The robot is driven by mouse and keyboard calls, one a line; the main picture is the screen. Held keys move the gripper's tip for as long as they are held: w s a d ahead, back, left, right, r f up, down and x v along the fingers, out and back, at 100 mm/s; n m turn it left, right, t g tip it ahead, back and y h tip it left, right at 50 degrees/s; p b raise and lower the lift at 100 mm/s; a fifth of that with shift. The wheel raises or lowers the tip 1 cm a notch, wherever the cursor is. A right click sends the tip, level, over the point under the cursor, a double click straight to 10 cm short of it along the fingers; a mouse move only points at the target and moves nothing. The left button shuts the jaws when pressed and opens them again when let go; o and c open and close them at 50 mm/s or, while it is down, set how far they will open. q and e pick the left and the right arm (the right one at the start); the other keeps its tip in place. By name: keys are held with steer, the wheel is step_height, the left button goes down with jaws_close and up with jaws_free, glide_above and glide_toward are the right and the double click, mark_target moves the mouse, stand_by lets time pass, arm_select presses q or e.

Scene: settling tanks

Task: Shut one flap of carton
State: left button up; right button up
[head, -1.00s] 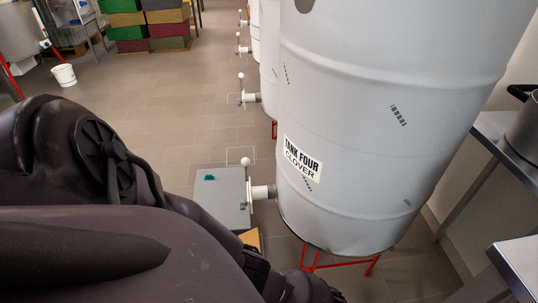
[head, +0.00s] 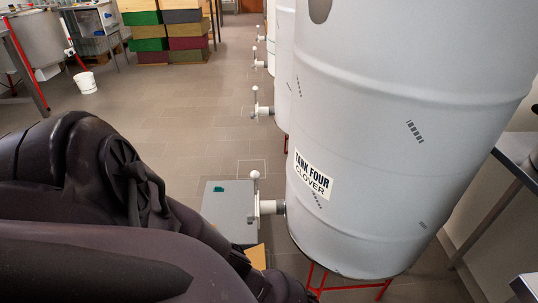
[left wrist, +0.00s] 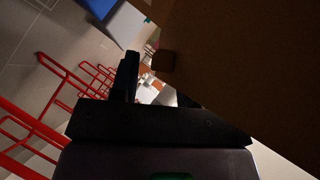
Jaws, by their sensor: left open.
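A brown cardboard surface, likely part of the carton (left wrist: 255,65), fills the upper right of the left wrist view, close to the camera. In the head view, a small tan piece (head: 256,257) shows beside my left arm, below the grey box; most of it is hidden. My left gripper (left wrist: 150,75) is open, with one dark finger clear of the cardboard and the other side largely hidden by it. I cannot tell whether it touches the cardboard. In the head view my left arm hides the gripper. My right gripper is not in view.
A large white tank (head: 390,130) labelled TANK FOUR CLOVER stands on red legs at the right, its valve (head: 262,205) pointing left over a grey box (head: 228,205). Coloured crates (head: 168,30) and a white bucket (head: 85,82) stand farther back. The floor between is clear.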

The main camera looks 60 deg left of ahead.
arm_select(q)
steer(key=shift+a, duration=0.15)
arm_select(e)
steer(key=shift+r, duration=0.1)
arm_select(q)
steer(key=shift+c, duration=0.4)
jaws_close()
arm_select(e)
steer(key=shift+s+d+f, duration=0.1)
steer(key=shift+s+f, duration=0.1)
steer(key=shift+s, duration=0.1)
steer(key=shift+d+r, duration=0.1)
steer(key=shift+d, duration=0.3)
arm_select(q)
steer(key=shift+r, duration=0.1)
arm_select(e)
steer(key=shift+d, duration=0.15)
